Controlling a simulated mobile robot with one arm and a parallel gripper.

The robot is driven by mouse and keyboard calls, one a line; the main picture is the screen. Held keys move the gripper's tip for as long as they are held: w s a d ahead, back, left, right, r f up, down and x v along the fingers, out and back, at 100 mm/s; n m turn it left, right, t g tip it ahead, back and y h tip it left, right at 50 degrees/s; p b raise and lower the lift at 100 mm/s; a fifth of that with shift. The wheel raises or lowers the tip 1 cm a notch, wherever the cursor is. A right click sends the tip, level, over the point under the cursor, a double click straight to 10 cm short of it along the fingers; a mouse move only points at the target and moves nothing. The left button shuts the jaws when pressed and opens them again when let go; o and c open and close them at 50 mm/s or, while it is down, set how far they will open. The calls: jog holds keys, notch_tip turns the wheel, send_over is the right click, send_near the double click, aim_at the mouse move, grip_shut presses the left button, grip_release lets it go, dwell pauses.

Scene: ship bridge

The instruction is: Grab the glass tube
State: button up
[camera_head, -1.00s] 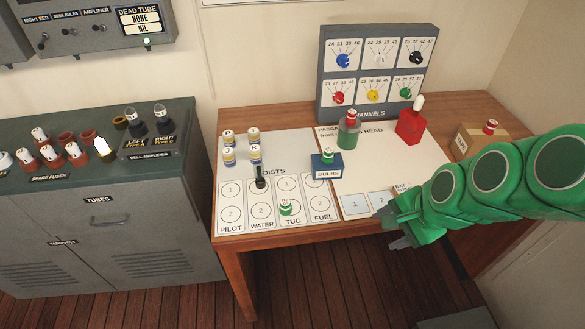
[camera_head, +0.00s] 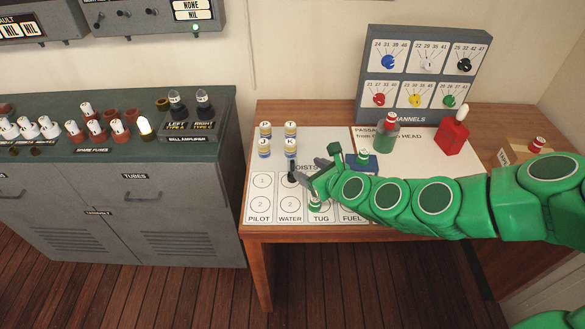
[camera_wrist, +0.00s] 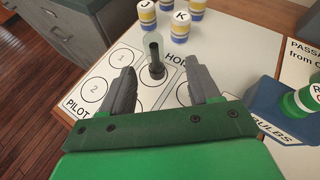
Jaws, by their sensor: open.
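A small clear tube with a dark core and base (camera_wrist: 155,56) stands upright on the white mat, in the Water column of the upper row. In the head view only its dark part (camera_head: 291,172) shows beside my fingers. My gripper (camera_wrist: 158,78) is open; its two grey fingers are spread either side of the tube's line, with the tube slightly beyond their tips. In the head view my gripper (camera_head: 312,168) is low over the mat.
Yellow-blue-white lettered pots (camera_head: 264,148) stand behind the tube. A blue bulbs box (camera_wrist: 268,110) is close on the right. A small green-white piece (camera_head: 315,205) is under my gripper.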

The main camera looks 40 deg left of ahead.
aim_at(289, 159)
jog(key=shift+a+f+m, duration=0.2)
jog(key=shift+a+m, duration=0.25)
jog(key=shift+a, duration=0.05)
jog(key=shift+a+f+m, duration=0.15)
jog(key=shift+a+m, duration=0.3)
jog(key=shift+x, duration=1.25)
jog(key=shift+a+f, duration=0.15)
jog(key=shift+a, duration=0.65)
jog(key=shift+a+f, duration=0.15)
jog(key=shift+a, duration=0.7)
jog(key=shift+x, duration=1)
jog(key=shift+r, duration=0.1)
jog(key=c, duration=1)
